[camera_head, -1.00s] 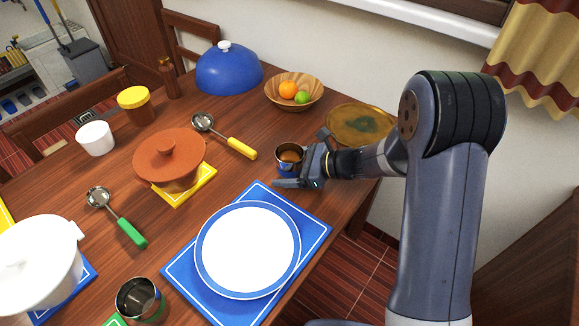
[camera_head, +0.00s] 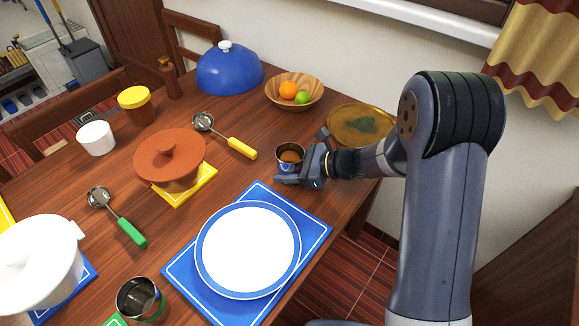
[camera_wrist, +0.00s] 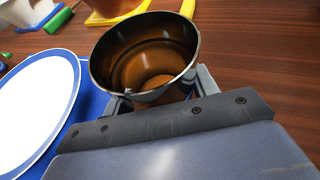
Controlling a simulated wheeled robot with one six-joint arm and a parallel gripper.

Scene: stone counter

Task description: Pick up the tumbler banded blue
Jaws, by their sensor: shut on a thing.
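The tumbler banded blue (camera_head: 289,154) is a small open metal cup near the right side of the wooden table, above the blue placemat. In the wrist view the tumbler (camera_wrist: 146,55) stands upright between the fingers, and I look into its empty, brownish interior. My gripper (camera_head: 292,172) reaches in from the right and is shut on the tumbler; it also shows in the wrist view (camera_wrist: 160,100). The fingers hide most of its outer side and its band. I cannot tell whether its base touches the table.
A white plate (camera_head: 247,250) lies on a blue placemat (camera_head: 182,270) close by. A yellow-handled ladle (camera_head: 240,147), a fruit bowl (camera_head: 314,96) and a golden plate (camera_head: 347,134) are near. Another tumbler, banded green (camera_head: 139,299), stands at the front left.

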